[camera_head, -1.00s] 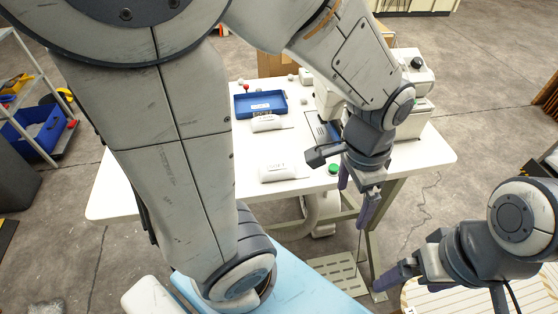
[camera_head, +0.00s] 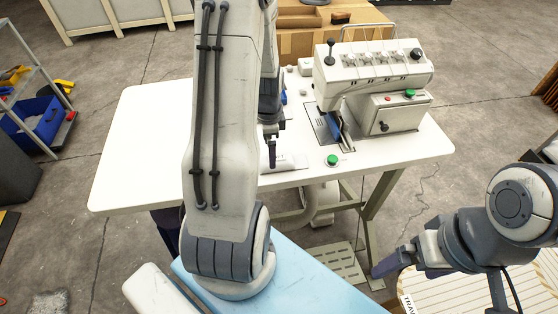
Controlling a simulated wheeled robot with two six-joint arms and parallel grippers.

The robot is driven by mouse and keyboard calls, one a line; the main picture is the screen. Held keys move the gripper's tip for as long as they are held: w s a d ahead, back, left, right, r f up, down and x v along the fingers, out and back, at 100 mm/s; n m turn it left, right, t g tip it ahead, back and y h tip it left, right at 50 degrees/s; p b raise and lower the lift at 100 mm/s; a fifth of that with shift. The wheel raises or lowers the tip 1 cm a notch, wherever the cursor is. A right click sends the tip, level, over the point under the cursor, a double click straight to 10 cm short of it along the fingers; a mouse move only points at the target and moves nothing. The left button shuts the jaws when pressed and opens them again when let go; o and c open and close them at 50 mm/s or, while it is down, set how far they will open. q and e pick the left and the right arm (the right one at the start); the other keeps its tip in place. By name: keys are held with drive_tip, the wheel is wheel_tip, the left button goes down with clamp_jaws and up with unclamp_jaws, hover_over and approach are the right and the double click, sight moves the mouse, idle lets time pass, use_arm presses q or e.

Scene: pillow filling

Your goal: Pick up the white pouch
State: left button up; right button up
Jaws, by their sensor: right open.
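A white pouch (camera_head: 292,162) lies on the white table near its front edge, its left part hidden behind my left arm. My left gripper (camera_head: 272,155) points down at the pouch, right beside my arm's large link. It is mostly hidden, with one dark finger showing, so its opening and any contact with the pouch cannot be seen. My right gripper (camera_head: 388,264) is at the lower right, away from the pouch, open and with nothing seen in it.
A white sewing machine (camera_head: 370,75) stands on the right of the white table (camera_head: 130,150). A green button (camera_head: 332,160) sits near the front edge. A striped surface (camera_head: 450,290) lies under my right gripper.

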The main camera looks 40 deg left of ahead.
sight(283, 161)
use_arm(q)
drive_tip(key=shift+w+f+p, duration=0.2)
drive_tip(key=shift+f+p, duration=0.7)
drive_tip(key=shift+f, duration=1.9)
drive_tip(key=c, duration=1.3)
drive_tip(key=shift+r, duration=0.1)
